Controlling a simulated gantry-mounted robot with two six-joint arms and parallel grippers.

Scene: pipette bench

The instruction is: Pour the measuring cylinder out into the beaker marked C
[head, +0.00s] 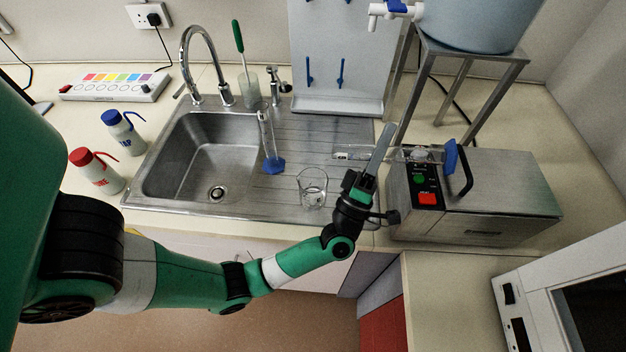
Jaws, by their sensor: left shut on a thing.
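My left gripper (379,149) is shut on a clear measuring cylinder with a blue base (451,156). The cylinder lies nearly level, its base to the right over the steel box and its open end to the left over the drainer. A white mark shows near the open end. A clear glass beaker (312,188) stands upright on the drainer, below and left of that open end. I cannot read a letter on it. A second clear cylinder with a blue base (271,160) stands on the drainer near the sink bowl. I cannot make out any liquid. My right gripper is out of view.
The steel box with red and green buttons (500,195) stands right of the drainer. A steel stand (478,55) carries a large blue tank behind it. The sink (215,165), tap (185,65), two wash bottles (95,170) and a peg board (335,60) are around the drainer.

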